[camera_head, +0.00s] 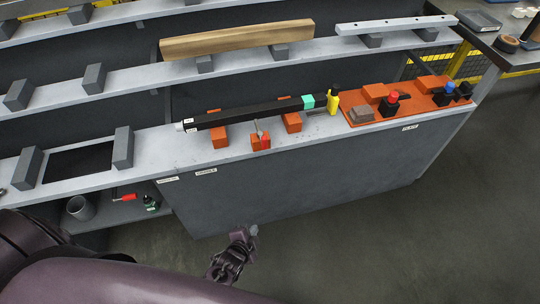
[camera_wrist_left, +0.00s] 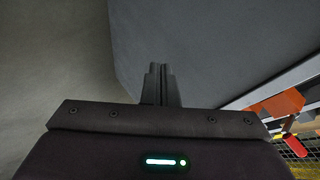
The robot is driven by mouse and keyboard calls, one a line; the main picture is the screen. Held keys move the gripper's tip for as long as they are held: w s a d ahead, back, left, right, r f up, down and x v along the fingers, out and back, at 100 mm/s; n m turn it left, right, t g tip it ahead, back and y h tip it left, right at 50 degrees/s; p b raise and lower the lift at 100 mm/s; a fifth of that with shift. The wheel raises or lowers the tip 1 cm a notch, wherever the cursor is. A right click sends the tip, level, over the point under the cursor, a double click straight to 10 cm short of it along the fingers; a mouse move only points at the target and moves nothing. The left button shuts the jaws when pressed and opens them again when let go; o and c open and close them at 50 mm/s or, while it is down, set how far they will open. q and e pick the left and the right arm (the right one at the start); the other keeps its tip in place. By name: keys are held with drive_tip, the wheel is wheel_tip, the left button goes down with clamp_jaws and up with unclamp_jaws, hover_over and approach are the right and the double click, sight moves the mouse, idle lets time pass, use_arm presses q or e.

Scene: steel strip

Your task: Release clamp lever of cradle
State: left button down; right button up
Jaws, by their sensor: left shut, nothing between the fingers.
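A long black bar (camera_head: 240,112) with a teal band and a pale left end lies across orange cradle blocks (camera_head: 219,136) on the steel strip's front ledge. A thin upright lever (camera_head: 259,128) stands at the red-orange clamp (camera_head: 260,142) in front of the bar, between the cradle blocks. My left gripper (camera_head: 252,231) is below and in front of the ledge, well apart from the lever, shut and empty. In the left wrist view its closed fingers (camera_wrist_left: 159,72) point at the dark panel. My right gripper is not in view.
A yellow tool (camera_head: 333,102) stands at the bar's right end. An orange board (camera_head: 400,100) with red- and blue-topped parts lies to the right. A wooden beam (camera_head: 236,40) rests behind. A red-handled tool (camera_head: 125,197) lies on the lower shelf. Floor at right is clear.

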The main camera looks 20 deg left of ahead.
use_arm(q)
drive_tip(key=w+d+r+m+t+b, duration=0.1)
drive_tip(key=w+r+m+t, duration=0.2)
drive_tip(key=r, duration=0.8)
drive_tip(key=w+d+r+m+t+b, duration=0.2)
drive_tip(key=w+r, duration=0.4)
drive_tip(key=r, duration=0.5)
drive_tip(key=shift+d+r+m+t, duration=0.3)
drive_tip(key=shift+m+t, duration=0.2)
drive_tip(key=shift+t, duration=0.7)
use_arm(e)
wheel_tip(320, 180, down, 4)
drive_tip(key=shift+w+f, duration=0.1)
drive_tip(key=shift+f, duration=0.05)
use_arm(q)
drive_tip(key=w+a+p, duration=0.1)
drive_tip(key=w+a, duration=0.3)
drive_tip(key=w, duration=0.4)
drive_tip(key=shift+w, duration=0.4)
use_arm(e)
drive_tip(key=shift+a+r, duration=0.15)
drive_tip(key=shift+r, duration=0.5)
use_arm(q)
drive_tip(key=shift+s+a+m+h+p, duration=0.3)
drive_tip(key=shift+m+h+p, duration=0.1)
drive_tip(key=shift+m+h, duration=0.25)
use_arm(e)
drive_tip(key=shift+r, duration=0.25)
